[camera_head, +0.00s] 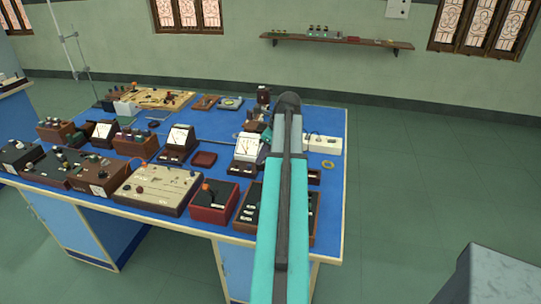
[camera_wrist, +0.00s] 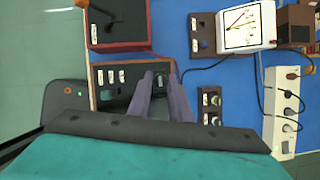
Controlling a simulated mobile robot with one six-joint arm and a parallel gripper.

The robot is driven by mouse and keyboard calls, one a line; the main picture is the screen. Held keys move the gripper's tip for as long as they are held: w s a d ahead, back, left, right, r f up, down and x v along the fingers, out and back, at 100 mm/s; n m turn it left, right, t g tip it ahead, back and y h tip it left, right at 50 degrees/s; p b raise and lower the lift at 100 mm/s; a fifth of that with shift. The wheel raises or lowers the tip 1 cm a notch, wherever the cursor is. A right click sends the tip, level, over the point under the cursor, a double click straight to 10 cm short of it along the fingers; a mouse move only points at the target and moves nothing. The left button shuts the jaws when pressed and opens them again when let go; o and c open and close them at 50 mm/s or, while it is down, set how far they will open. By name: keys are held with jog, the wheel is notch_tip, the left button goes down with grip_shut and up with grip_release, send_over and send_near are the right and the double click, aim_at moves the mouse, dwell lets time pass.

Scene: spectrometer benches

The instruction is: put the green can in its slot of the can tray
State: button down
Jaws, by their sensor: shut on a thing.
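My gripper (camera_wrist: 157,78) shows in the wrist view with its two grey-purple fingers close together above a dark box with switches and knobs. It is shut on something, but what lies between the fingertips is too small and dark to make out. I cannot pick out the green can or the can tray with certainty in either view. In the head view my own arm reaches across the right part of the blue bench (camera_head: 335,180) and hides my fingertips.
Instruments crowd the bench: a red box (camera_head: 214,203), a white-faced meter (camera_head: 249,147), a beige panel (camera_head: 158,188) and a white socket strip (camera_head: 322,143). A wall shelf (camera_head: 345,41) holds several small items. Open floor (camera_head: 430,170) lies right of the bench; a grey block (camera_head: 490,275) stands at lower right.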

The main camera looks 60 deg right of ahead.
jog(key=w+a+f+n+g+y+b, duration=0.25)
jog(key=w+a+n, duration=0.65)
jog(key=w+a, duration=1.2)
jog(key=w+a+f+n+g+b, duration=0.1)
jog(key=a+n, duration=0.6)
jog(key=a, duration=1)
jog(key=w+a+f+n+g, duration=0.2)
jog(key=a+n, duration=0.6)
jog(key=a, duration=1)
jog(key=shift+a+f+g+b, duration=0.15)
jog(key=shift+a+g+b, duration=0.25)
jog(key=shift+g, duration=0.45)
jog(key=shift+y, duration=0.25)
